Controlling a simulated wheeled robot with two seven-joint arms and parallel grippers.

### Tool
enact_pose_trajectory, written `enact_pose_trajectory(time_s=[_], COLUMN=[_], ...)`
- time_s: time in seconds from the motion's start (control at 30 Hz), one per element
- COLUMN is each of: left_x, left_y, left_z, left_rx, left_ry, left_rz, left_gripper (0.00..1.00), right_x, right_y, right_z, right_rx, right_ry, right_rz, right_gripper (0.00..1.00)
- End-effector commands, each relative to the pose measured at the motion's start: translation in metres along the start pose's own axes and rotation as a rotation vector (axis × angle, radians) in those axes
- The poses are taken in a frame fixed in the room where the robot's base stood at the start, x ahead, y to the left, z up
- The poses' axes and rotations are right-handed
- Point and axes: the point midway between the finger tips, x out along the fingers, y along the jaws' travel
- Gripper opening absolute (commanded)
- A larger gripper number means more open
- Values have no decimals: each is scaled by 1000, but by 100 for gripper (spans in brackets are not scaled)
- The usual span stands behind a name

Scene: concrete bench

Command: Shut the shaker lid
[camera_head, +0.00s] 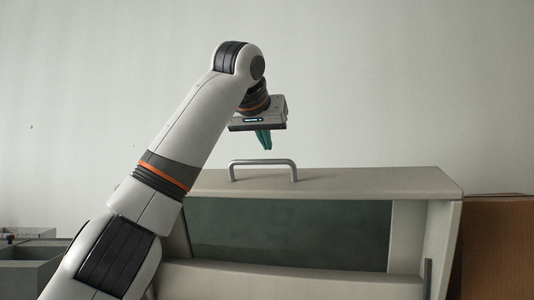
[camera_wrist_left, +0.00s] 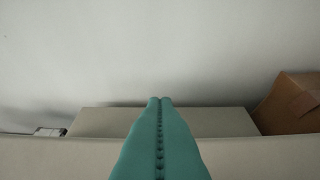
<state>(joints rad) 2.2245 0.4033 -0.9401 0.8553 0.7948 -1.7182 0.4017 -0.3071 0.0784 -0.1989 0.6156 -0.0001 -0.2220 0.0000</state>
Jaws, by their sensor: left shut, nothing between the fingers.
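The shaker is a large beige cabinet with a lid (camera_head: 370,181). A grey bar handle (camera_head: 263,162) stands on the lid's flat upper face. Below that face is a dark green window or opening (camera_head: 290,232); I cannot tell how far the lid stands open. My left gripper (camera_head: 264,148) points down above the handle, its teal fingers shut and empty, apart from it. In the left wrist view the closed fingers (camera_wrist_left: 160,102) cover the middle, with beige shaker surfaces (camera_wrist_left: 90,122) behind and beside them; the handle does not show there. My right gripper is not in view.
A brown cardboard box (camera_head: 498,245) stands close to the shaker's right side; it also shows in the wrist view (camera_wrist_left: 292,103). Grey open bins (camera_head: 30,265) stand at the left. A plain wall (camera_head: 400,80) is behind. The space above the shaker is clear apart from my left arm.

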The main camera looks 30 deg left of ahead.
Motion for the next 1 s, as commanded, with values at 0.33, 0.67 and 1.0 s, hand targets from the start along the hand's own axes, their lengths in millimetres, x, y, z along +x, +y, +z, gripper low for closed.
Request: enact_pose_trajectory(time_s=[0.33,0.67,1.0], left_x=[41,26,25], left_y=[1,1,0], left_z=[-11,-29,-31], left_rx=[1,-2,-1], left_ry=[-2,-1,1], left_rz=[-1,0,0], left_gripper=[0,0,0], right_x=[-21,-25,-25], right_y=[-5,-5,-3], right_z=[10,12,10], right_rx=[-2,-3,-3], right_ry=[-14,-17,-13], right_rz=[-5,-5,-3], right_gripper=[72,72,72])
